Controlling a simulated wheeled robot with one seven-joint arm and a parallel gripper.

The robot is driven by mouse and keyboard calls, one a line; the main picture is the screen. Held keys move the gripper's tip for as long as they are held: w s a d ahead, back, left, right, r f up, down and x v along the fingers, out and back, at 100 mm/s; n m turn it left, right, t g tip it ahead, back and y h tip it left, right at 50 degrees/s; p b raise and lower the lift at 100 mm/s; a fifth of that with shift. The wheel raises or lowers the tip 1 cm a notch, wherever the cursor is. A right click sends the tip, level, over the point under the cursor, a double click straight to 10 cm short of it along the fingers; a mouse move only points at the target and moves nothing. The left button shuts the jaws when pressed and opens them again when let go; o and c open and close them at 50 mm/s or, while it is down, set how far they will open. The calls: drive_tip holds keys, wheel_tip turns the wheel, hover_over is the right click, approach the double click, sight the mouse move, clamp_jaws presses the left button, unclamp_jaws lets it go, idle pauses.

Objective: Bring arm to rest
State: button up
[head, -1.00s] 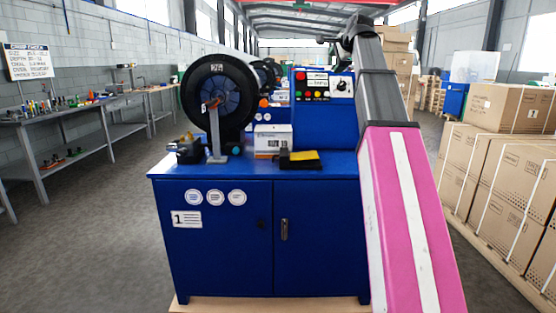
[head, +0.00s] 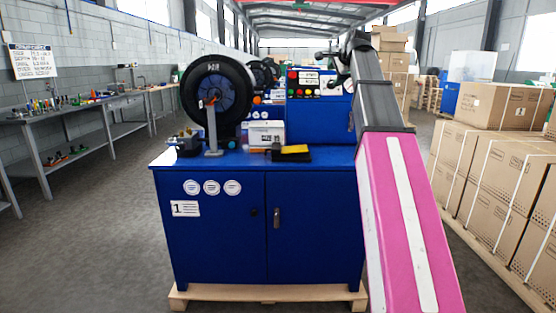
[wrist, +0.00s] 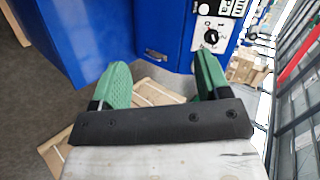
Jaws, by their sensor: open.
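My arm rises on the right side of the head view, with pink and grey links. My gripper (head: 335,68) is at its far upper end, small, in front of the blue machine's control panel (head: 306,84). In the wrist view my gripper (wrist: 162,80) shows two green fingers spread wide apart with nothing between them. Beyond the fingers are the blue cabinet (wrist: 95,35) and the panel with its black dial (wrist: 211,37). The gripper touches nothing that I can see.
The blue cabinet (head: 215,235) stands on a wooden pallet (head: 268,292). On it are a black reel (head: 235,108), a white box (head: 266,133) and a black and yellow pedal (head: 291,152). Stacked cartons (head: 500,175) line the right. A workbench (head: 75,115) runs along the left wall. The floor between is clear.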

drive_tip(key=s+a+f+n+g+h, duration=0.1)
drive_tip(key=s+f+n+g, duration=0.15)
drive_tip(key=f, duration=1.75)
drive_tip(key=s+a+f+n+g, duration=0.1)
drive_tip(key=s+f+n+g, duration=0.2)
drive_tip(key=f, duration=1.6)
drive_tip(key=s+f+n+g+h, duration=0.1)
drive_tip(key=s+f+n, duration=0.3)
drive_tip(key=s+f, duration=0.7)
drive_tip(key=s+f+n+g, duration=0.3)
drive_tip(key=s+f, duration=0.9)
drive_tip(key=f, duration=0.7)
drive_tip(key=shift+a+n+h, duration=0.35)
drive_tip(key=shift+n+h, duration=0.05)
drive_tip(key=shift+n, duration=0.45)
